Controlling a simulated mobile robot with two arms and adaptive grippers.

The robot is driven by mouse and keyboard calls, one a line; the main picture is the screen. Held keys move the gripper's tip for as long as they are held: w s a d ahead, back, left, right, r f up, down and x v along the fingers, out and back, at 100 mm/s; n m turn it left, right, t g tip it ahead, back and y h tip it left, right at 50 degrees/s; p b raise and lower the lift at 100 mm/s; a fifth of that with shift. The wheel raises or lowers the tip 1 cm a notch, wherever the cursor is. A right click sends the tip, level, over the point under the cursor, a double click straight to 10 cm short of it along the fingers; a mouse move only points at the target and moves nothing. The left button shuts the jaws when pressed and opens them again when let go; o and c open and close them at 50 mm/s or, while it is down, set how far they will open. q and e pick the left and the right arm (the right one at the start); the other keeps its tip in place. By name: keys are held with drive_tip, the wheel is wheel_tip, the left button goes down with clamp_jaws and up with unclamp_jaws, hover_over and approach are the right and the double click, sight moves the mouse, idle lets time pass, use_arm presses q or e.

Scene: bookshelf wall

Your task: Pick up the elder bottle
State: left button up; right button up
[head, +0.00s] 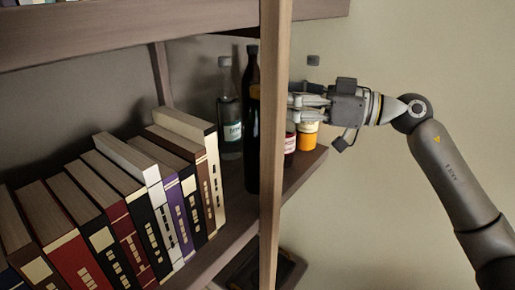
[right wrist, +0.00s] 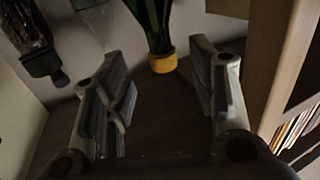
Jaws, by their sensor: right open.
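The label is too small to read surely. A tall dark bottle (head: 252,120) stands right of it, partly behind the wooden post. I cannot tell which is the elder bottle. My right gripper (head: 292,107) reaches in from the right, with its fingertips near the post. In the right wrist view it is open and empty (right wrist: 160,95). My left gripper is out of view.
A row of books (head: 110,205) fills the shelf's left. The upright post (head: 270,220) stands beside the gripper. A dark item (right wrist: 35,50) is at the wrist view's upper left.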

sight(258, 94)
drive_tip(key=x, duration=0.1)
drive_tip(key=p+x, duration=0.1)
drive_tip(key=x, duration=0.1)
drive_tip(key=p+x, duration=0.1)
drive_tip(key=x, duration=0.1)
drive_tip(key=shift+a+r, duration=0.25)
drive_tip(key=shift+r, duration=0.05)
drive_tip(key=shift+w+a+f, duration=0.1)
drive_tip(key=shift+a+f, duration=0.05)
drive_tip(key=shift+a, duration=0.25)
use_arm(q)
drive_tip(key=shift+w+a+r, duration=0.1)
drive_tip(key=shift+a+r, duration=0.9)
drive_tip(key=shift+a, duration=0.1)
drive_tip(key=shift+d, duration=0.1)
use_arm(e)
drive_tip(key=shift+d, duration=0.1)
drive_tip(key=shift+c, duration=0.2)
drive_tip(key=shift+c, duration=1.2)
drive_tip(key=c, duration=0.5)
clamp_jaws()
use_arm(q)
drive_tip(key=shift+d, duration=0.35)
